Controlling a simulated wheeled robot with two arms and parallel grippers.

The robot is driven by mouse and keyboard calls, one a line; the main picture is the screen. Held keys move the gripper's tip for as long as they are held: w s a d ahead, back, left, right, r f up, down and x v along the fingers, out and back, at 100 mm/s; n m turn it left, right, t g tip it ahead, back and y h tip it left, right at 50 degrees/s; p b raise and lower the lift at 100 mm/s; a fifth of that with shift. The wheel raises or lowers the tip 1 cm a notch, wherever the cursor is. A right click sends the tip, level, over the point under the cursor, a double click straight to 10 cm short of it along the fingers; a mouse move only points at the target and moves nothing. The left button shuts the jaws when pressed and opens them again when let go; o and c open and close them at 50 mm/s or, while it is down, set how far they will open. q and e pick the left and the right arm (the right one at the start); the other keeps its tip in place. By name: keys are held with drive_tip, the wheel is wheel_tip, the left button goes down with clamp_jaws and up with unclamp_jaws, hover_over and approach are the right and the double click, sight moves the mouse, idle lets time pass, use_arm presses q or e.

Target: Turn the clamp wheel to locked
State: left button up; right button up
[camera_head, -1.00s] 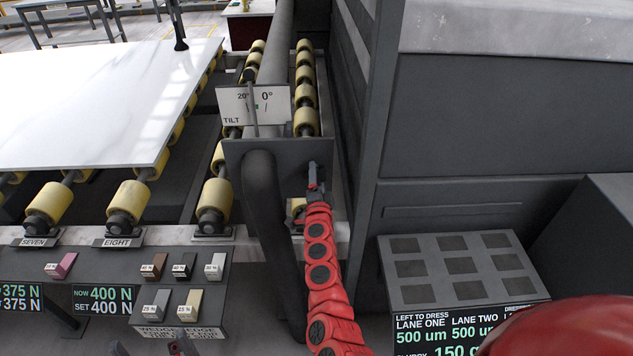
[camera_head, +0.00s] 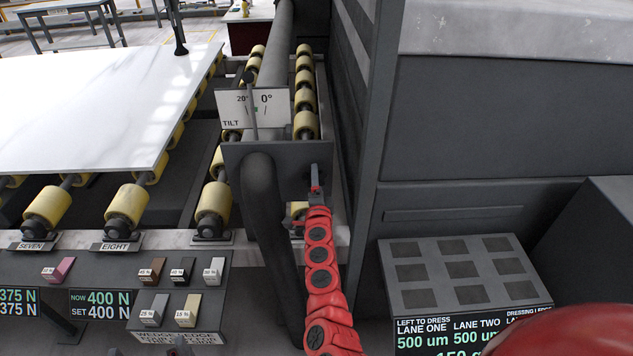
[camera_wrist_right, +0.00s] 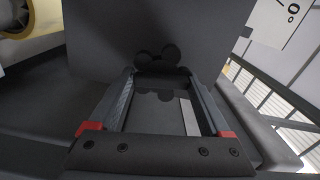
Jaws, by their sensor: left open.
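The clamp wheel appears to be a dark lobed knob (camera_wrist_right: 157,59) on a dark upright plate in the right wrist view. My right gripper (camera_wrist_right: 158,72) has its two fingers apart, with the knob just at or beyond the fingertips. I cannot tell whether they touch it. In the head view my right gripper (camera_head: 316,184) is at the right part of the dark plate (camera_head: 283,160) and mostly hides the knob. No locked mark is readable there. My left gripper (camera_head: 148,352) shows only as dark fingertips at the bottom edge, apart and empty.
A thick dark pipe (camera_head: 264,215) runs just left of my right arm. A tilt sign (camera_head: 236,110) stands above the plate. A tall dark cabinet wall (camera_head: 365,150) is close on the right. A white slab (camera_head: 90,105) lies on yellow rollers at left; small labelled blocks (camera_head: 185,268) sit in front.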

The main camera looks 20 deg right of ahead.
drive_tip(key=shift+o, duration=1)
drive_tip(key=b+v, duration=0.3)
drive_tip(key=v, duration=1.4)
drive_tip(key=shift+s, duration=0.25)
drive_tip(key=shift+r, duration=0.1)
